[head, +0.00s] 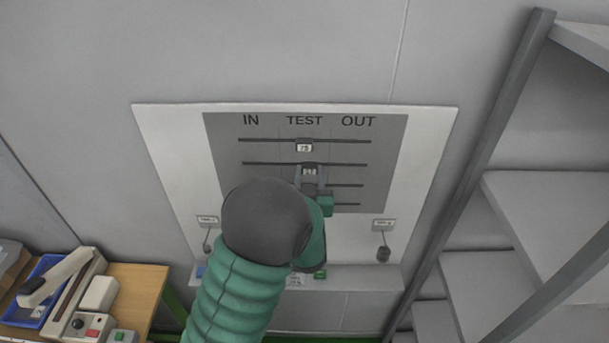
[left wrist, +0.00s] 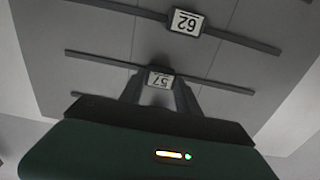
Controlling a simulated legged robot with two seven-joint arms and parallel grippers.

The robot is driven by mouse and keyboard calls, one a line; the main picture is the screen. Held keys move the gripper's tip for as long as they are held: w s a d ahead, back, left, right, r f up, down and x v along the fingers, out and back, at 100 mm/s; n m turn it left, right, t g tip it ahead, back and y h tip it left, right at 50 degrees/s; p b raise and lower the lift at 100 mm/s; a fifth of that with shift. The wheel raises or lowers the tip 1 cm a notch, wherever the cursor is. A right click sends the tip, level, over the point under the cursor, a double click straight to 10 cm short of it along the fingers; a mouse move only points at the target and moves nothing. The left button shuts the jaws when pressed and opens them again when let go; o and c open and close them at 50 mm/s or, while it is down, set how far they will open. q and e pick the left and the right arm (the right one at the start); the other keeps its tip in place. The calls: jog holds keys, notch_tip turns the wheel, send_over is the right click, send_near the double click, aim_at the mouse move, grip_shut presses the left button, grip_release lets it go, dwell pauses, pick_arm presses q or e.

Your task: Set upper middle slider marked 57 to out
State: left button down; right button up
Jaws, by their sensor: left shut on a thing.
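The slider marked 57 (head: 310,171) is on the second rail from the top of the grey panel, under the word TEST. In the left wrist view, the slider 57 (left wrist: 160,80) sits between the fingertips of my left gripper (left wrist: 158,92). In the head view, my left gripper (head: 311,179) reaches up to that slider from below and is shut on it. My green arm and dark wrist hide part of the panel's lower left. The OUT marking (head: 358,121) is at the panel's upper right. My right gripper is not in view.
Another slider (head: 303,147) is on the top rail, also under TEST. Two lower rails are partly hidden by my arm. Small hanging items (head: 383,253) flank the panel below. A shelf frame (head: 465,160) stands at right, and a cluttered wooden table (head: 145,290) at lower left.

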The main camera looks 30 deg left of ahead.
pick_arm(q)
jog(key=b, duration=0.2)
send_near(356, 164)
jog(key=x, duration=0.5)
jog(key=shift+a, duration=0.25)
jog(key=shift+r, duration=0.1)
jog(key=shift+s+a, duration=0.1)
jog(key=shift+a, duration=0.15)
jog(key=c, duration=1.1)
grip_release()
jog(key=shift+o, duration=1.3)
jog(key=shift+w+d, duration=0.15)
jog(key=shift+w, duration=0.05)
jog(key=shift+w+d, duration=0.15)
jog(key=shift+d, duration=0.05)
jog(key=shift+s, duration=0.25)
jog(key=b+v, duration=0.4)
jog(key=v, duration=1.2)
jog(key=shift+s+d+b, duration=0.15)
jog(key=shift+d+b, duration=0.1)
jog(key=shift+b, duration=0.1)
jog(key=shift+a+f, duration=0.15)
jog(key=shift+f, duration=0.05)
